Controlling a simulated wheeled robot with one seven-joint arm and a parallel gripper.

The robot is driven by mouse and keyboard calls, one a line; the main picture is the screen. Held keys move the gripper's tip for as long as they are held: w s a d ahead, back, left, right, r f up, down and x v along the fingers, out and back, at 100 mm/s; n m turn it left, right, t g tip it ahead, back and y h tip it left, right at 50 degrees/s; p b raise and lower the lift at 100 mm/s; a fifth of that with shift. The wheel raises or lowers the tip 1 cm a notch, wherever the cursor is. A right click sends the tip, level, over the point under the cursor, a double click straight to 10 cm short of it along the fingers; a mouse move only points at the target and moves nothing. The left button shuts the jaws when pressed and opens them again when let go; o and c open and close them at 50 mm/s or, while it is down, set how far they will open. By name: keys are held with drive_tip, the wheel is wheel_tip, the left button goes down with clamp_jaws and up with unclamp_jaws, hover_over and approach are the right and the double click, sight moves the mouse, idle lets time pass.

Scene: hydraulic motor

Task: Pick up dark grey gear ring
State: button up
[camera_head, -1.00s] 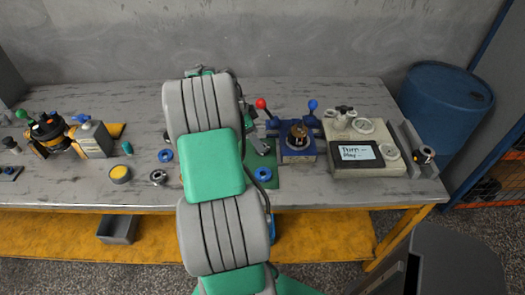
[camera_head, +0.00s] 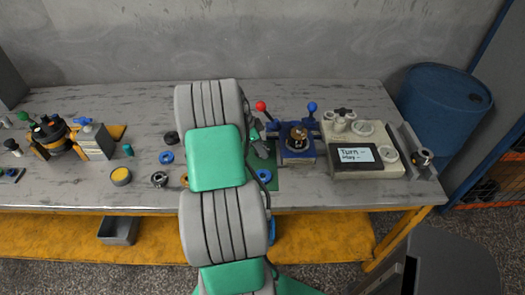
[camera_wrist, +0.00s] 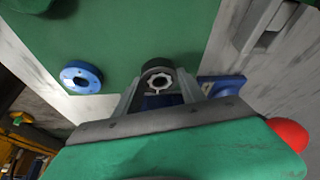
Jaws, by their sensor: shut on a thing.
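The dark grey gear ring (camera_wrist: 158,66) has a pale toothed inner opening and sits between my two fingertips in the wrist view. My gripper (camera_wrist: 158,88) is shut on it, with one finger on each side. Behind it is the green mat (camera_wrist: 125,35); I cannot tell the height of the ring above it. In the head view my arm covers much of the mat (camera_head: 292,180), and the ring cannot be made out there.
A blue fixture (camera_head: 297,155) with red-knobbed and blue-knobbed levers stands right of my arm. A control box (camera_head: 367,172) is further right. A blue ring (camera_head: 167,157), a black ring (camera_head: 171,138) and a yellow-topped tin (camera_head: 121,176) lie left. Bare table (camera_head: 70,195) shows at the front left.

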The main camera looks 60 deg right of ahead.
sight(266, 148)
clamp_jaws()
drive_tip(key=shift+r, duration=0.15)
drive_tip(key=shift+r, duration=0.2)
wheel_tip(266, 148, up, 2)
drive_tip(key=shift+r, duration=0.2)
drive_tip(key=s+a+r+b, duration=0.3)
drive_tip(key=s+a+r, duration=0.6)
drive_tip(key=a+r, duration=0.1)
drive_tip(key=shift+s+a, duration=0.15)
drive_tip(key=shift+a, duration=0.1)
drive_tip(key=shift+r, duration=0.1)
drive_tip(key=shift+r+p, duration=0.7)
drive_tip(key=shift+r, duration=0.05)
